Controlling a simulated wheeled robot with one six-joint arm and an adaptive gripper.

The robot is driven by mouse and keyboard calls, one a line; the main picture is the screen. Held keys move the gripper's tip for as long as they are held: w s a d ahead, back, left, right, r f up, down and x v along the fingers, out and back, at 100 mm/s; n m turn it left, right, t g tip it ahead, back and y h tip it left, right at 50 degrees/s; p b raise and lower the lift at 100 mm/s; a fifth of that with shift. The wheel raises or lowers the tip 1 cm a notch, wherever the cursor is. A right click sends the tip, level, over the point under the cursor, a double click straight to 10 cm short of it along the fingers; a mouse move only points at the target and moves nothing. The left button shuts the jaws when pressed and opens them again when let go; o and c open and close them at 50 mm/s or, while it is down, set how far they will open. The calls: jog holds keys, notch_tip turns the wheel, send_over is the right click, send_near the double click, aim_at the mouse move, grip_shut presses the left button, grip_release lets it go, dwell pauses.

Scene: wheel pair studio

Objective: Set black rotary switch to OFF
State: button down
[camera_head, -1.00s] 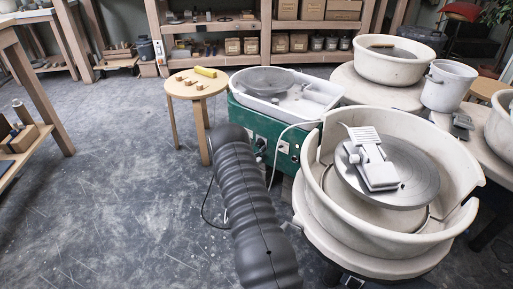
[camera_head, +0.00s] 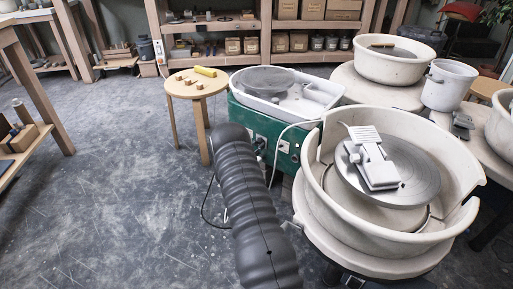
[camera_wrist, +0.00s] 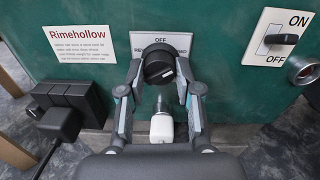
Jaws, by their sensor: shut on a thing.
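The black rotary switch (camera_wrist: 159,67) is a round knob on the green housing (camera_wrist: 215,55), in the middle of the wrist view. A pale line on its face lies toward the lower right. A white label plate (camera_wrist: 144,38) behind it reads OFF at the top, with more lettering partly hidden by the knob. My gripper (camera_wrist: 160,75) is shut on the knob, one finger at each side. In the head view the green housing (camera_head: 286,147) stands beyond my dark arm; my gripper is hidden there.
A white ON/OFF plate with a black toggle (camera_wrist: 281,39) is at right, above a metal fitting (camera_wrist: 303,70). Below the knob is a white-ended lever (camera_wrist: 162,127). A black plug block (camera_wrist: 68,108) is at left. A stool (camera_head: 197,88) stands beside the housing.

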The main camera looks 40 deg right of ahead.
jog(key=n+b, duration=0.2)
jog(key=n, duration=0.8)
jog(key=shift+r+n+b, duration=0.15)
jog(key=shift+n+b, duration=0.25)
dwell(0.5)
jog(key=c, duration=0.8)
grip_release()
jog(key=v, duration=1.2)
jog(key=shift+w+r, duration=0.15)
jog(key=shift+r, duration=0.1)
